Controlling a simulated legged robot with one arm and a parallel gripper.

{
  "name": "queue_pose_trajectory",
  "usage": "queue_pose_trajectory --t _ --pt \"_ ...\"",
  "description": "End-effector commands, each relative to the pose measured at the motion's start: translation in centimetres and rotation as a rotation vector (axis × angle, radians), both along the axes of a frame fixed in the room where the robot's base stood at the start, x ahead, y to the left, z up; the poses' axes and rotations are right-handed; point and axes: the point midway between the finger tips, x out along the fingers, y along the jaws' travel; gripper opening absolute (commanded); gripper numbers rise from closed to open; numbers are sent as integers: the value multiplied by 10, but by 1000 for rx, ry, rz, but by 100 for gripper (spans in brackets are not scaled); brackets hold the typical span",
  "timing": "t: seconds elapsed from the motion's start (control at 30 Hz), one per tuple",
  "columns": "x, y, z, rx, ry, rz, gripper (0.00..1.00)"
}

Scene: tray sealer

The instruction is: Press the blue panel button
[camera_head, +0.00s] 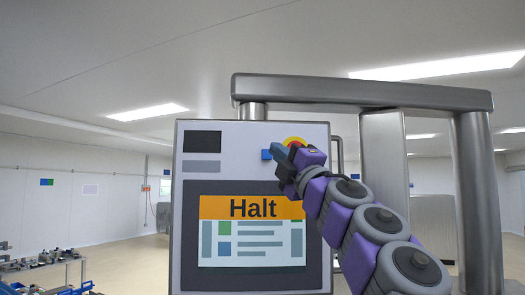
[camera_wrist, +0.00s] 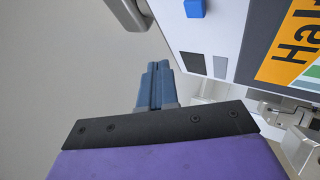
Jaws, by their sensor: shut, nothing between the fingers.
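The blue panel button (camera_head: 266,154) sticks out of the light grey control panel (camera_head: 250,131), above its screen. In the wrist view the blue button (camera_wrist: 194,8) is at the top, right of and beyond the fingertips. My gripper (camera_head: 276,149) is shut and empty. Its blue-grey fingertips overlap the area just right of the button in the head view. The wrist view shows the shut fingers (camera_wrist: 157,66) side by side, with a visible gap between them and the button. No contact is visible.
A red and yellow button (camera_head: 294,140) is partly hidden behind my gripper. The screen (camera_head: 250,228) reads "Halt". A metal frame (camera_head: 360,92) runs above and right of the panel. A blue-framed bench (camera_head: 45,265) stands at lower left.

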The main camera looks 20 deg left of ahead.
Motion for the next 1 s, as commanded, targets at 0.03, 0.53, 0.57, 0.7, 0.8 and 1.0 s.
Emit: queue_pose_trajectory --t 0.03,0.53,0.57,0.7,0.8,1.0 --pt "-3 5 2 -18 -14 19 0" --pt "-12 22 -1 -51 -40 55 0" --pt "-12 23 -1 -51 -40 55 0" --pt "-4 25 1 -51 -38 53 0" --pt "6 29 1 -50 -36 55 0" --pt "25 34 3 -50 -38 56 0"
